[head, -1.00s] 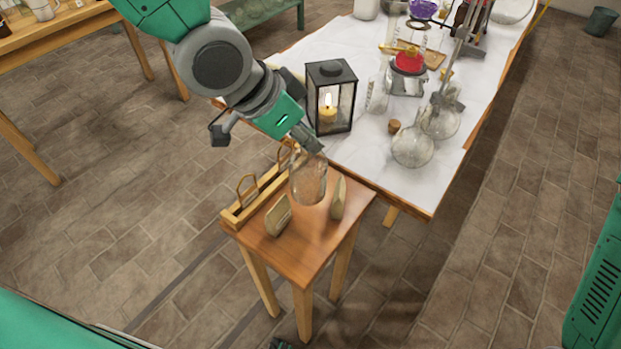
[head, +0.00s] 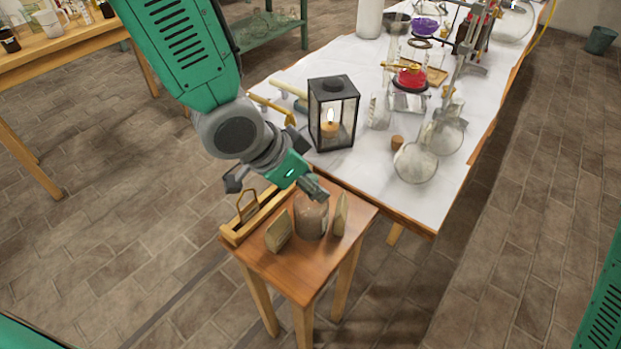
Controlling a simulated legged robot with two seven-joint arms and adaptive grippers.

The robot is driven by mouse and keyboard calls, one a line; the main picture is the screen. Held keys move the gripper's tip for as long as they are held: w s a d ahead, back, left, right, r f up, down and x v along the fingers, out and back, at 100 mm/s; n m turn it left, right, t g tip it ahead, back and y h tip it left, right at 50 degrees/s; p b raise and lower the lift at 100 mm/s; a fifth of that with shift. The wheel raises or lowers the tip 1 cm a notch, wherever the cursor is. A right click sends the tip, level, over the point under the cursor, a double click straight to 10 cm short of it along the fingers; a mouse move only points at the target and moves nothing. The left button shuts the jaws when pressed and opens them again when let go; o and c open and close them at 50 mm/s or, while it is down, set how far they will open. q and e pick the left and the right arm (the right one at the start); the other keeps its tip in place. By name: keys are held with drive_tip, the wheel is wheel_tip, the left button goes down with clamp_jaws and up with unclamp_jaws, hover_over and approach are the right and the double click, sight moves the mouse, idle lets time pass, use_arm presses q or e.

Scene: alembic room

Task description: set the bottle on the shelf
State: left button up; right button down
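My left gripper (head: 313,189) comes down at a slant from the upper left. Its fingertips are closed at the bottle's top and hide its neck. My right gripper is out of view.
The left block (head: 278,231) and right block (head: 341,214) flank the bottle closely. A wooden rack (head: 240,233) lines the stand's left edge. Behind, a white-covered table (head: 370,190) holds a lantern (head: 332,113), a round flask (head: 414,163) and other glassware.

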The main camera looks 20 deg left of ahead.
use_arm(q)
drive_tip(key=shift+d, duration=0.1)
drive_tip(key=shift+r, duration=0.2)
drive_tip(key=p+v, duration=0.3)
drive_tip(key=v, duration=0.9)
drive_tip(key=s+a+f+n, duration=0.1)
drive_tip(key=f, duration=0.4)
drive_tip(key=s+a+f+n+g+y, duration=0.1)
drive_tip(key=s+f+n, duration=0.1)
drive_tip(key=f, duration=0.3)
drive_tip(key=s+a+f+n+g, duration=0.1)
drive_tip(key=f, duration=0.5)
drive_tip(key=shift+s+a+n, duration=0.25)
drive_tip(key=shift+a+n, duration=0.05)
drive_tip(key=shift+a, duration=0.1)
drive_tip(key=s+a+f+n, duration=0.1)
drive_tip(key=s+f, duration=0.1)
drive_tip(key=f, duration=0.2)
drive_tip(key=s+a+f+n+g+y, duration=0.1)
drive_tip(key=s+a+f, duration=0.1)
drive_tip(key=s+f, duration=0.1)
drive_tip(key=shift+s+a+f+y, duration=0.2)
drive_tip(key=shift+a+f+y, duration=0.1)
drive_tip(key=shift+f, duration=0.2)
drive_tip(key=shift+o, duration=0.3)
drive_tip(key=s+a+f+n+g+y, duration=0.1)
drive_tip(key=s+a+f, duration=0.3)
drive_tip(key=s+f, duration=0.2)
drive_tip(key=shift+s+y, duration=0.4)
drive_tip(key=shift+s, duration=0.2)
